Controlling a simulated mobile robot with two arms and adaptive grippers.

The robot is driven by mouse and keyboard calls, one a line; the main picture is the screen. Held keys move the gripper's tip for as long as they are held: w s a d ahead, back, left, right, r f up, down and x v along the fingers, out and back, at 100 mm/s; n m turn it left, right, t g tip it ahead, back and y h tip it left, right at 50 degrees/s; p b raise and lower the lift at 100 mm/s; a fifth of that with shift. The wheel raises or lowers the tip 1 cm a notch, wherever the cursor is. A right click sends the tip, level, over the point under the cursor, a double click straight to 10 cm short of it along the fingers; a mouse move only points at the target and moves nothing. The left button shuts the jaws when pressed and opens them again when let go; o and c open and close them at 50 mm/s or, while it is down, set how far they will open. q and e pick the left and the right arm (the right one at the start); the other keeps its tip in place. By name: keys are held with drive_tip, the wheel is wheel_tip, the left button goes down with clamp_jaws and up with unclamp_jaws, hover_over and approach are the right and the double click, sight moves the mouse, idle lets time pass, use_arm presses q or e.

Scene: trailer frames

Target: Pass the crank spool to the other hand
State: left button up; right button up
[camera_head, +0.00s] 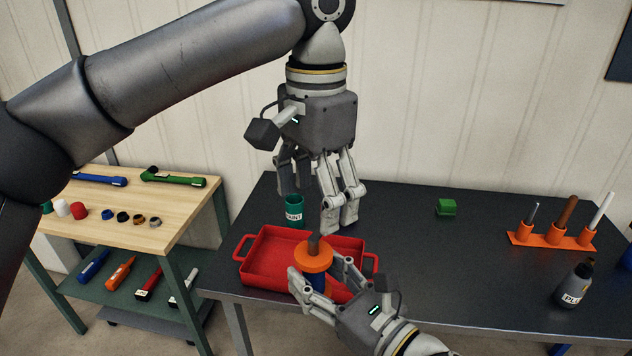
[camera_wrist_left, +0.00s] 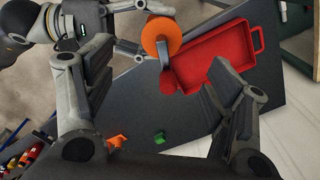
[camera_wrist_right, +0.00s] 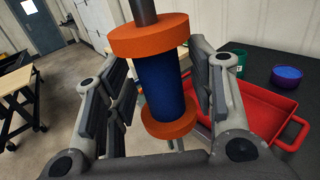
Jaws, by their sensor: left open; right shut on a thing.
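The crank spool has orange flanges, a blue core and a grey crank end. In the head view its top flange (camera_head: 314,255) shows above the red tray, and its core (camera_wrist_right: 158,88) is plain in the right wrist view. My right gripper (camera_head: 323,283) is shut around the blue core and holds the spool roughly upright. My left gripper (camera_head: 315,212) is open and empty, pointing down just above the spool. In the left wrist view the spool's flange (camera_wrist_left: 161,37) lies beyond the spread fingers, apart from them. Part of the core is hidden by my right fingers.
The red tray (camera_head: 262,252) stands on the dark table below the spool. A teal paint cup (camera_head: 294,211) stands behind it. A green block (camera_head: 446,207), an orange tool rack (camera_head: 551,240) and a dark bottle (camera_head: 574,285) are to the right. The table's middle right is clear.

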sight(315, 237)
use_arm(q)
wheel_tip(315, 237, down, 11)
drive_tip(key=shift+r, duration=0.15)
idle(0.4)
drive_tip(key=c, duration=1.2)
use_arm(e)
drive_tip(key=o, duration=1.2)
